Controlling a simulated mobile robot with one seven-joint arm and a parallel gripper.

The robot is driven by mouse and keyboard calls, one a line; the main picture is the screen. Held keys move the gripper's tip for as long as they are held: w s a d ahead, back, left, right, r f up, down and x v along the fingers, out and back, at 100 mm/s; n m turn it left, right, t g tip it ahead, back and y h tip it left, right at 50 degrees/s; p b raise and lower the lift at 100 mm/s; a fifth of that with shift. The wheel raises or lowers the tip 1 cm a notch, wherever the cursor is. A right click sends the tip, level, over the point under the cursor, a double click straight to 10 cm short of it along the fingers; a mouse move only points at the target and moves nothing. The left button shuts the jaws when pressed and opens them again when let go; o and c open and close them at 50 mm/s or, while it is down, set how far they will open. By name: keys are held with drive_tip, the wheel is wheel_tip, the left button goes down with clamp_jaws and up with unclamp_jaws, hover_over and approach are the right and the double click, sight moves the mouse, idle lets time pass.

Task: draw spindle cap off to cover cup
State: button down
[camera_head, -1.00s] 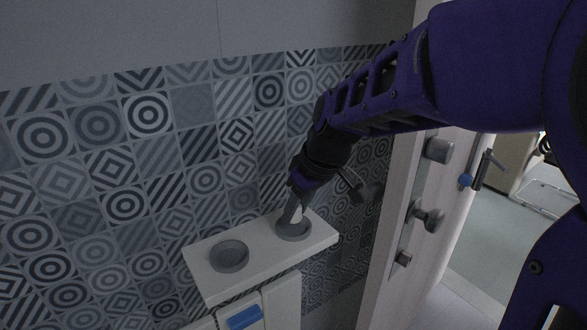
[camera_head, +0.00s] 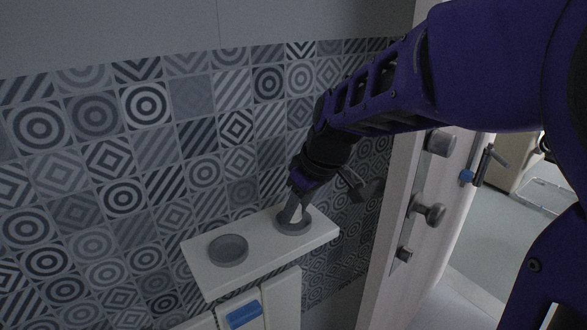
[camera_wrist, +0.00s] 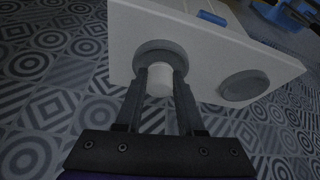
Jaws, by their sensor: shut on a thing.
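My gripper (camera_head: 297,203) reaches down to the right-hand of two round grey cups on a pale ledge (camera_head: 262,258). Its fingers are shut on a small white cylindrical piece, the likely spindle cap (camera_wrist: 160,79), at this near cup (camera_wrist: 176,56). This cup also shows in the head view (camera_head: 293,226). I cannot tell whether the cap rests on the cup's bottom. The other cup (camera_head: 228,249) looks empty; it is to the right in the wrist view (camera_wrist: 246,86). Which one is the cover cup is not clear.
A patterned tiled wall (camera_head: 150,170) runs close behind the ledge. To the right, a pale door (camera_head: 440,240) carries several grey knobs (camera_head: 429,213) and a handle (camera_head: 487,162). A blue piece (camera_head: 244,314) sits below the ledge. Open floor shows beyond the door.

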drive_tip(key=shift+f, duration=0.25)
drive_tip(key=shift+f+b, duration=0.4)
drive_tip(key=shift+b, duration=0.1)
drive_tip(key=shift+c, duration=2.2)
unclamp_jaws()
drive_tip(key=shift+r, duration=0.15)
